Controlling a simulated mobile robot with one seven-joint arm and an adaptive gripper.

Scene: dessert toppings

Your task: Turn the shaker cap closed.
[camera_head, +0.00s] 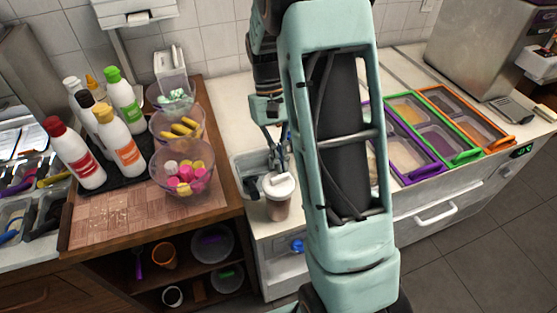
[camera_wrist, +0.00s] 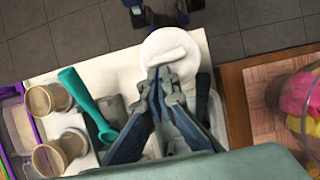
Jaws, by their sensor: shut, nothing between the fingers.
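The shaker (camera_head: 277,208) stands upright near the counter's front edge, with a greyish-brown body and a round white cap (camera_head: 278,185). The cap has a raised bar across its top. In the wrist view the cap (camera_wrist: 165,46) fills the upper middle, with its bar slanting. My gripper (camera_head: 281,168) is just behind the cap in the head view. In the wrist view its fingertips (camera_wrist: 160,74) are together at the cap's near edge, overlapping it in the picture. Nothing shows between them. I cannot tell whether they touch the cap. The shaker's body is hidden in the wrist view.
A sink-like tray (camera_head: 248,181) lies beside the shaker. A teal scoop (camera_wrist: 88,101) and two cups, an upper cup (camera_wrist: 40,100) and a lower cup (camera_wrist: 50,158), are left of my gripper. Topping bowls, including a candy bowl (camera_head: 183,186), stand left on the wooden counter.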

